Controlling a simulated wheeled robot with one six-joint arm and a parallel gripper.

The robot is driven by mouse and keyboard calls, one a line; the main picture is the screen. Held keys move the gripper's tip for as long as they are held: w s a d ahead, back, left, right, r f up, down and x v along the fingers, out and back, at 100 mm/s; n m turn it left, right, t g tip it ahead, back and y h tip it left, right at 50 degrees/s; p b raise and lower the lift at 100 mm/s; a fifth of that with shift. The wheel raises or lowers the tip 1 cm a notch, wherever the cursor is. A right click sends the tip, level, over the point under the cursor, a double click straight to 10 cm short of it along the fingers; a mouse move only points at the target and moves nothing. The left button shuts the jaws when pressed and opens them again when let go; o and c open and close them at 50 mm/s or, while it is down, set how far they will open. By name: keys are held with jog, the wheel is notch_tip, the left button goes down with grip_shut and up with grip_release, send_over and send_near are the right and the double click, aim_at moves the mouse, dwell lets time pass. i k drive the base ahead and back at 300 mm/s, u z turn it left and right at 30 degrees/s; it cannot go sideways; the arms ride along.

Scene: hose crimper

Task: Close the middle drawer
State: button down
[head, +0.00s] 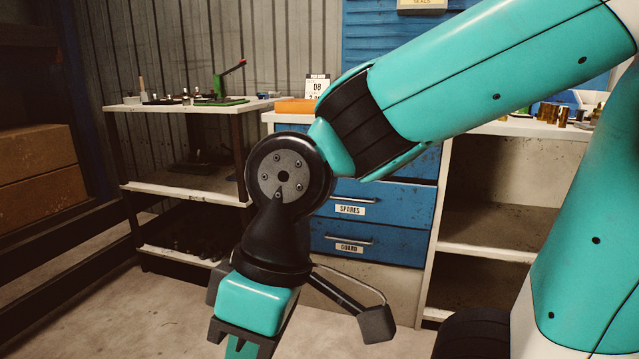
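The blue drawer cabinet stands behind my arm, under the worktop. The drawer labelled SPARES (395,207) appears to be the middle one, and its left part is hidden by my arm. Below it is the drawer labelled GUARD (395,243). A blue front above (408,165) is mostly covered by my arm. How far the SPARES drawer stands out is hard to tell from this angle. My gripper (240,347) points down at the bottom of the picture, in front and left of the drawers. Its fingertips are cut off, so its opening does not show.
A shelf bench (180,190) stands at the back left, with a green and red tool (222,85) on top. Open white shelves (490,245) are right of the drawers. Cardboard boxes (40,175) sit far left. The floor (110,310) at lower left is clear.

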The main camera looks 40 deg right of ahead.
aim_at(378, 202)
jog(key=u, duration=0.35)
jog(key=i, duration=1.35)
jog(key=z, duration=0.95)
jog(key=i, duration=0.45)
jog(key=z, duration=0.35)
